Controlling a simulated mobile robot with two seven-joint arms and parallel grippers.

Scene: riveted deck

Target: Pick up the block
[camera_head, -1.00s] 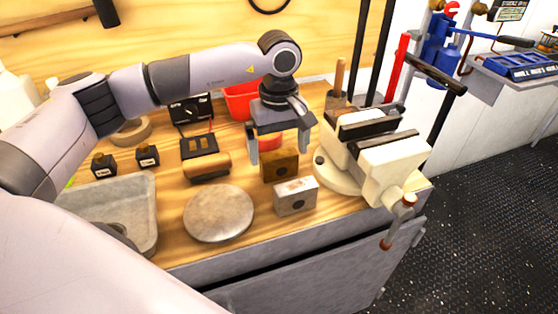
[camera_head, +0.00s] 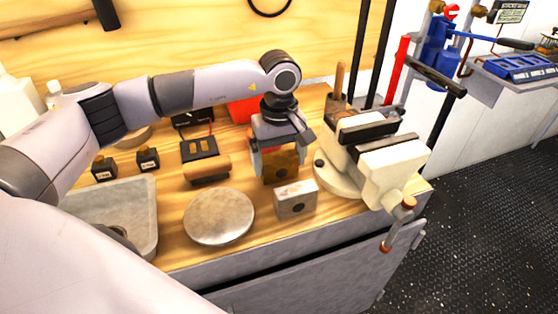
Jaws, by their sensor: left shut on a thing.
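My left gripper (camera_head: 279,166) reaches down over the wooden workbench (camera_head: 180,232) and is shut on a brown block (camera_head: 281,169). The block is upright between the fingers, and its lower part is at or close to the bench top; I cannot tell whether it touches. A pale grey-white block (camera_head: 296,199) with a dark round mark stands just in front of the brown one, outside the gripper. My right gripper is not in view.
A cream vise (camera_head: 375,160) stands close on the right. A round grey disc (camera_head: 219,215), a wooden-handled brush-like item (camera_head: 207,170) and a grey tray (camera_head: 148,215) lie to the left. Small black boxes (camera_head: 148,158) and a red container (camera_head: 243,110) are behind.

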